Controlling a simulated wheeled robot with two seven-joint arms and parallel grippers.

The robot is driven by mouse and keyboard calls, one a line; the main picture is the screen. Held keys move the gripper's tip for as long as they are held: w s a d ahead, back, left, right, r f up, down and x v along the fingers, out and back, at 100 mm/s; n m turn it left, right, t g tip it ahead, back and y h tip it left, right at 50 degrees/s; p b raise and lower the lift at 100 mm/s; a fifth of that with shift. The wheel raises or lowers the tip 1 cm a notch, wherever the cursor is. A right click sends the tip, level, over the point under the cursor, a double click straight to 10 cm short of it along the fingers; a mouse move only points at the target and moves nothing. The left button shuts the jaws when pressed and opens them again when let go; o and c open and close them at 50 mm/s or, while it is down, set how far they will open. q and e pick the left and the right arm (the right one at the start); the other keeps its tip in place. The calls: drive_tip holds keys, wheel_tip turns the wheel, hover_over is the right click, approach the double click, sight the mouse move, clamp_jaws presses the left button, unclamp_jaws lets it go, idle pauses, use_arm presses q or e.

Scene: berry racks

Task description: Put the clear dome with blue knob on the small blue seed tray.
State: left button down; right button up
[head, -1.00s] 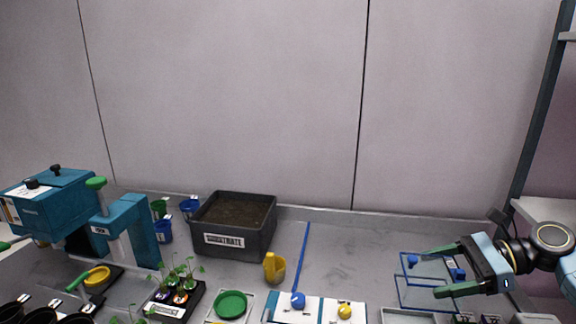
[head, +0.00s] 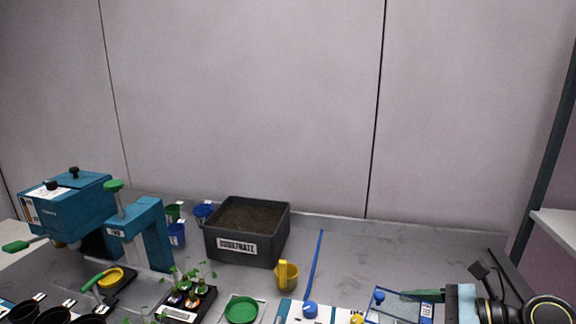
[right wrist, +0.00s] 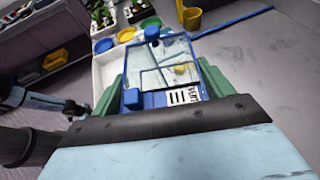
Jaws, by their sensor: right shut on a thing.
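The clear dome has blue edges and a blue knob. It shows low on the right in the head view (head: 393,309) and between the green fingers in the right wrist view (right wrist: 182,77). My right gripper (right wrist: 162,92) is shut on it; in the head view that gripper (head: 432,297) is partly cut off by the lower edge. I cannot pick out the small blue seed tray with certainty.
A substrate box (head: 280,245), a yellow scoop (head: 288,277) and a blue rod (head: 315,265) lie on the bench. Seedlings (head: 188,300), a green dish (head: 241,309) and white panels with blue and yellow knobs (head: 310,311) line the front. Bench behind the dome is clear.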

drive_tip(key=shift+s+a+f+m+t+h+b, duration=0.1)
drive_tip(key=shift+s+a+m+t+h+b, duration=0.45)
drive_tip(key=shift+m+t, duration=0.25)
drive_tip(key=shift+s, duration=0.15)
